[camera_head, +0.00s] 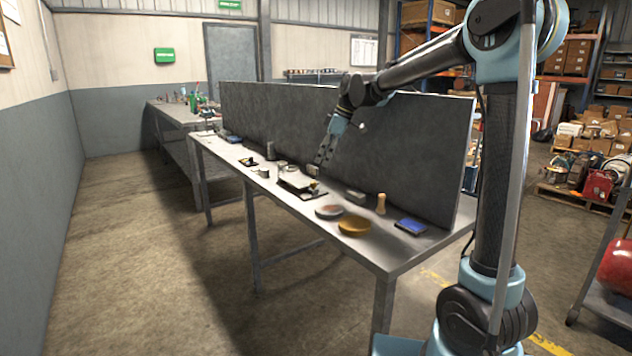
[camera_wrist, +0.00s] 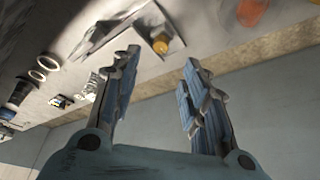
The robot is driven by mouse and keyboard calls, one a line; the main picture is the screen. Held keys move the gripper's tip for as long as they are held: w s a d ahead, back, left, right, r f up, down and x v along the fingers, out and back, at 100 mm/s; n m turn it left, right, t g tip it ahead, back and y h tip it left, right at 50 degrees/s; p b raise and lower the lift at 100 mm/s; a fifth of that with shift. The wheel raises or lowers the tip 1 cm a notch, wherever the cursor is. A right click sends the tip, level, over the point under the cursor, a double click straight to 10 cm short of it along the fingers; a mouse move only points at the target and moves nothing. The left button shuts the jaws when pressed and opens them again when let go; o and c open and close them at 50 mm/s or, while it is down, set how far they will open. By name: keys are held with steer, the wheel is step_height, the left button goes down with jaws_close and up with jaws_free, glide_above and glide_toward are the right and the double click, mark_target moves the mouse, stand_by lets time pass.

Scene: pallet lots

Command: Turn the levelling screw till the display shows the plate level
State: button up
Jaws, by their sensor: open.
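The levelling device (camera_head: 300,187), with a pale plate on a dark base, stands on the workbench in the head view. A small yellow knob (camera_head: 314,187), which looks like the levelling screw, is at its right end. In the wrist view the knob (camera_wrist: 160,44) shows beside the pale plate (camera_wrist: 118,22), beyond the fingertips. My gripper (camera_head: 322,157) is above the bench, near the device's right end and apart from the knob. Its two fingers (camera_wrist: 160,62) are spread with nothing between them. I cannot make out a display reading.
A grey panel (camera_head: 400,140) stands along the bench's back. To the right are a reddish disc (camera_head: 329,211), a yellow disc (camera_head: 354,228), a wooden peg (camera_head: 381,204) and a blue tray (camera_head: 411,226). Small cups (camera_head: 264,173) stand left. The floor in front is clear.

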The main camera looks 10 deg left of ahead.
mark_target(313, 182)
steer(key=x, duration=0.9)
steer(key=shift+a+f, duration=0.1)
steer(key=shift+f, duration=0.3)
jaws_close()
